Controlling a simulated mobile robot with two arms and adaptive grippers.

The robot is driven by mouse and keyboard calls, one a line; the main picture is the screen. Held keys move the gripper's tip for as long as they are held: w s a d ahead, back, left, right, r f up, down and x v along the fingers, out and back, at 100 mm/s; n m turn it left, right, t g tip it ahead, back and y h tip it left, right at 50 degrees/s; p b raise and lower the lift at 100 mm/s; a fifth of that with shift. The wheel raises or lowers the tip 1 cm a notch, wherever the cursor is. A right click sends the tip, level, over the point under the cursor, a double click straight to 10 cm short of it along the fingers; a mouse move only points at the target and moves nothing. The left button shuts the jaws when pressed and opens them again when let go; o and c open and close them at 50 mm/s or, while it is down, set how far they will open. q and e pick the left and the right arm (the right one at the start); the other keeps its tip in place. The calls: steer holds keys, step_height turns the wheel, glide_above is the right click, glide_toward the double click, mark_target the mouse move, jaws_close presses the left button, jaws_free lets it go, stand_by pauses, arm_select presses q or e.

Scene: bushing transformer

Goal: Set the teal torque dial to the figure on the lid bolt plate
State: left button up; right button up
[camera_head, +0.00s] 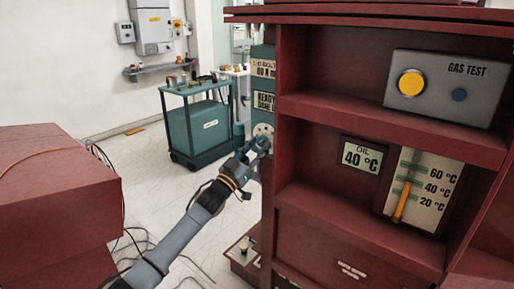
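My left gripper (259,146) is at the lower part of this plate and covers the knob area. I cannot tell whether its fingers are open or shut, or whether they touch the knob. My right gripper is not in view.
The red cabinet (392,133) fills the right, with a GAS TEST box (445,84), an OIL 40 °C sign (361,157) and a temperature gauge (419,190). A teal cart (197,125) stands behind. A red block (55,195) is at left. Cables lie on the floor.

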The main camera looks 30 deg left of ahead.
arm_select(q)
jaws_close()
steer(key=shift+m+h, duration=0.4)
steer(key=shift+m, duration=0.1)
steer(key=shift+a+m+h+b, duration=0.15)
steer(key=shift+m+h+b, duration=0.25)
steer(key=shift+m, duration=0.4)
steer(key=m+h, duration=0.1)
steer(key=m, duration=0.2)
steer(key=shift+a+g+b, duration=0.1)
steer(key=shift+g+b, duration=0.2)
steer(key=shift+g, duration=0.1)
steer(key=m+g+h, duration=0.1)
steer(key=m+h, duration=0.1)
steer(key=m, duration=0.1)
steer(key=shift+a+m, duration=0.1)
steer(key=shift+m, duration=0.3)
steer(key=shift+r+m+g+h, duration=0.15)
steer(key=shift+m+g+h, duration=0.45)
steer(key=shift+m, duration=1.1)
